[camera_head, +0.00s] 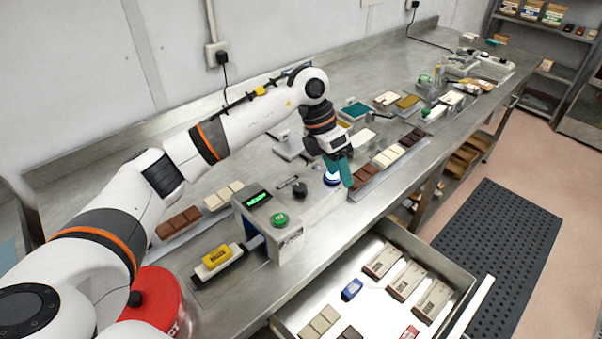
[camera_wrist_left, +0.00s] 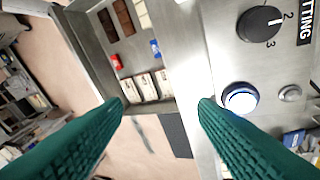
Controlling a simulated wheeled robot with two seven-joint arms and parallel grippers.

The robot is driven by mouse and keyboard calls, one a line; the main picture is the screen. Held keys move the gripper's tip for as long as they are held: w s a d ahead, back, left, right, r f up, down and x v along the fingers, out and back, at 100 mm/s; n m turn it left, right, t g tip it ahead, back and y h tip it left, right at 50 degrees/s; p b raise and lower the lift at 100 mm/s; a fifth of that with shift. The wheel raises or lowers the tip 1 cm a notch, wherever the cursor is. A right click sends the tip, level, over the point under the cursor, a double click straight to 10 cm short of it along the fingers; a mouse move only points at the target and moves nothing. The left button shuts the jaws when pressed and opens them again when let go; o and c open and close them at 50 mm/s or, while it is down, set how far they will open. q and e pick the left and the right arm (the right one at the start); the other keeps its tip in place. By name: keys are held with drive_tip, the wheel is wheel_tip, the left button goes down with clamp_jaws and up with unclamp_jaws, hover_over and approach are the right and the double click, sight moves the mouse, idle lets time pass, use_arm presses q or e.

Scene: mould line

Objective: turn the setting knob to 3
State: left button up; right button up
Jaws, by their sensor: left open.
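The setting knob (camera_wrist_left: 260,24) is round and black, at the top right of the left wrist view. The printed numbers 2 and 3 and part of the word SETTING show beside it. In the head view the knob (camera_head: 299,189) sits on the grey control box (camera_head: 291,228), behind the green button. My left gripper (camera_head: 341,174) has teal fingers, is open and empty, and is right of the knob, close to the lit button. In the left wrist view its spread fingers (camera_wrist_left: 162,103) are left of and below the knob. My right gripper is not in view.
A lit white-and-blue button (camera_wrist_left: 240,98) is beside the knob. The box also has a green button (camera_head: 279,219) and a green display (camera_head: 257,198). An open drawer (camera_head: 455,283) with bars is in front. Chocolate moulds and a red tub (camera_head: 163,300) stand around.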

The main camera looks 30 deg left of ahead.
sight(301, 186)
use_arm(q)
drive_tip(key=w+a+r+n+y, duration=0.1)
drive_tip(key=a+r+y, duration=0.25)
drive_tip(key=a, duration=0.65)
drive_tip(key=shift+g+y, duration=0.25)
drive_tip(key=shift+g, duration=0.15)
drive_tip(key=f+p, duration=0.1)
drive_tip(key=f, duration=0.2)
drive_tip(key=f+p, duration=0.2)
drive_tip(key=f, duration=0.2)
drive_tip(key=f+p, duration=0.1)
drive_tip(key=f, duration=0.3)
drive_tip(key=shift+s+d+f, duration=0.15)
drive_tip(key=shift+d+f, duration=0.05)
drive_tip(key=shift+d, duration=0.15)
drive_tip(key=shift+f, duration=0.5)
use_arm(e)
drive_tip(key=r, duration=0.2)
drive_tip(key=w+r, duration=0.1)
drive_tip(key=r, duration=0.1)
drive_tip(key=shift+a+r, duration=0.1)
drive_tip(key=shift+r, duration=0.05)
use_arm(q)
drive_tip(key=c, duration=1)
drive_tip(key=shift+o, duration=0.2)
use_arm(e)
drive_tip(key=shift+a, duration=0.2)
